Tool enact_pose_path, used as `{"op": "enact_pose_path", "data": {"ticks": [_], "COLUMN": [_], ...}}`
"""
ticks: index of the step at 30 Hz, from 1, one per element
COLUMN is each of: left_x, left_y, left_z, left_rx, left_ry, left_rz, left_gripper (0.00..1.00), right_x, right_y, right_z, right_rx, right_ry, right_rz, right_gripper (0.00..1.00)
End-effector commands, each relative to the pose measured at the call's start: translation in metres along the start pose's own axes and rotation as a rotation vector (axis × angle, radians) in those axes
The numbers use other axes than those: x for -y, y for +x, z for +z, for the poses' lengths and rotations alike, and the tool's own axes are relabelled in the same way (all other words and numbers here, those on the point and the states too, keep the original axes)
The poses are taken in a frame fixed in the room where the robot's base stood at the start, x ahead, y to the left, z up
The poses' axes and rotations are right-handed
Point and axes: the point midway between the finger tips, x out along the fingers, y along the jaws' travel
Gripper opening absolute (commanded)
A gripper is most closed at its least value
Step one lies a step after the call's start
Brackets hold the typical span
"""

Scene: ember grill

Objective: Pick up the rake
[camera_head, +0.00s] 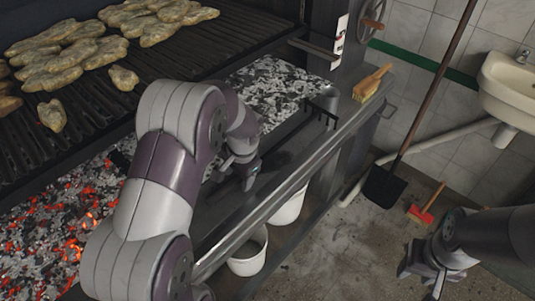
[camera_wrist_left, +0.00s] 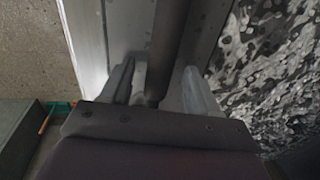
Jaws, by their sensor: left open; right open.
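The rake lies along the metal ledge in front of the grill, its dark tined head (camera_head: 322,112) toward the far end. In the left wrist view its dark round handle (camera_wrist_left: 168,40) runs between the two fingers of my left gripper (camera_wrist_left: 157,88). My left gripper (camera_head: 247,178) is low over the ledge in the head view and is open around the handle, with a gap showing beside it. My right gripper (camera_head: 428,282) is open and empty at the lower right, over the floor.
Grey ash and coals (camera_head: 275,88) lie beside the ledge, with glowing embers (camera_head: 62,222) at the left. A brush (camera_head: 372,82) sits on the ledge's far end. White buckets (camera_head: 248,262) stand below. A shovel (camera_head: 384,187) leans on the wall.

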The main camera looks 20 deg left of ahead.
Motion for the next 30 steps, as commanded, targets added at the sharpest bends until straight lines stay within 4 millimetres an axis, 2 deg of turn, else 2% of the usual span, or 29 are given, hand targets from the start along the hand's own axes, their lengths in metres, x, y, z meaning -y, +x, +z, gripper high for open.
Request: {"op": "enact_pose_path", "data": {"ticks": [2, 3, 8, 9, 20, 23, 27, 30], "left_x": [0.0, 0.0, 0.0, 0.0, 0.001, 0.004, 0.009, -0.009], "left_y": [0.001, 0.001, 0.0, 0.0, -0.005, -0.016, -0.041, -0.057], "left_z": [-0.001, -0.001, -0.001, -0.001, -0.002, -0.002, -0.003, -0.009], "left_rx": [-0.004, -0.004, -0.004, -0.004, -0.007, -0.008, -0.011, -0.009], "left_ry": [-0.002, -0.002, -0.001, -0.001, -0.002, -0.002, -0.003, 0.004], "left_rz": [-0.001, -0.001, -0.001, -0.001, -0.002, -0.003, -0.004, -0.003], "left_gripper": [0.59, 0.56, 0.04, 0.0, 0.0, 0.0, 0.0, 0.0], "right_x": [0.0, 0.0, 0.0, 0.0, 0.0, 0.0, 0.0, 0.0], "right_y": [0.0, 0.0, 0.0, 0.0, 0.0, 0.0, -0.001, 0.001], "right_z": [0.0, 0.0, 0.0, 0.0, 0.0, 0.0, 0.0, 0.0], "right_rx": [0.0, 0.0, 0.0, 0.0, 0.0, 0.0, 0.0, 0.0], "right_ry": [0.0, 0.0, 0.0, 0.0, 0.0, 0.0, 0.0, 0.0], "right_rz": [0.0, 0.0, 0.0, 0.0, 0.0, 0.0, 0.0, 0.0], "right_gripper": [0.43, 0.43, 0.43, 0.43, 0.43, 0.43, 0.43, 0.43]}}
